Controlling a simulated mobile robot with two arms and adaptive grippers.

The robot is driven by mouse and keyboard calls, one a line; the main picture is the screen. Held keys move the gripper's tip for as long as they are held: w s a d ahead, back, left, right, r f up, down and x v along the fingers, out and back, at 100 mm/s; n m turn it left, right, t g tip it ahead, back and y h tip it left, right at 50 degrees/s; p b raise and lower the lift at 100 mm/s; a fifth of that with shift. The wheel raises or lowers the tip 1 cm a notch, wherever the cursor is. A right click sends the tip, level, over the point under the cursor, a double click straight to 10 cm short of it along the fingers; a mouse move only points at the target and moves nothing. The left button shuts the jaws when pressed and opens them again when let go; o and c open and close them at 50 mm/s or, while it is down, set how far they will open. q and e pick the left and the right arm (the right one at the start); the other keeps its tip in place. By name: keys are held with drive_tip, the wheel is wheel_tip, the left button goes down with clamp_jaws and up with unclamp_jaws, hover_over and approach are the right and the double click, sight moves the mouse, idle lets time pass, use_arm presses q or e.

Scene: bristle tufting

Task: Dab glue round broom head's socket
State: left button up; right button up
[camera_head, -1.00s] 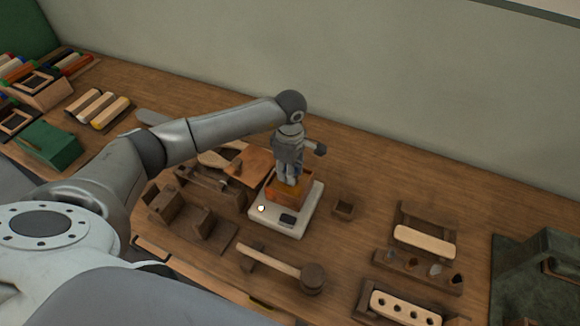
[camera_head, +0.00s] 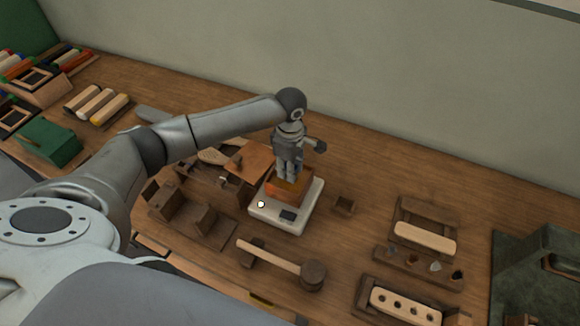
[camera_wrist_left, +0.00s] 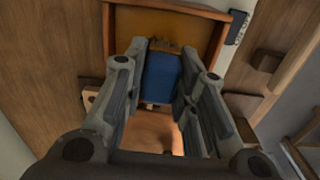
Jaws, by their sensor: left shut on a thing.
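My left gripper (camera_head: 287,177) is low over an open wooden box (camera_head: 303,193) that stands on a white scale (camera_head: 262,213). The left wrist view shows its fingers (camera_wrist_left: 160,85) shut on a blue block-like thing (camera_wrist_left: 160,80) with a tan, bristly end. That end is over the box's orange-brown inside (camera_wrist_left: 150,24); I cannot tell if it touches. A pale wooden block with several holes (camera_head: 405,306) lies in a dark holder at the lower right. Another pale block (camera_head: 425,239) lies in a holder behind it. I cannot tell which is the broom head; no socket shows clearly.
A mallet (camera_head: 313,275) lies in front of the scale. Dark wooden fixtures (camera_head: 190,215) stand to its left. A green machine (camera_head: 540,280) stands at far right. The table behind the scale is clear.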

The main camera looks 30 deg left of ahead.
use_arm(q)
drive_tip(key=shift+f+b, duration=0.35)
drive_tip(key=shift+f, duration=0.1)
idle(1.9)
drive_tip(key=shift+r+p, duration=1.25)
drive_tip(key=shift+r, duration=1.65)
drive_tip(key=shift+r+p, duration=0.35)
drive_tip(key=shift+r, duration=0.35)
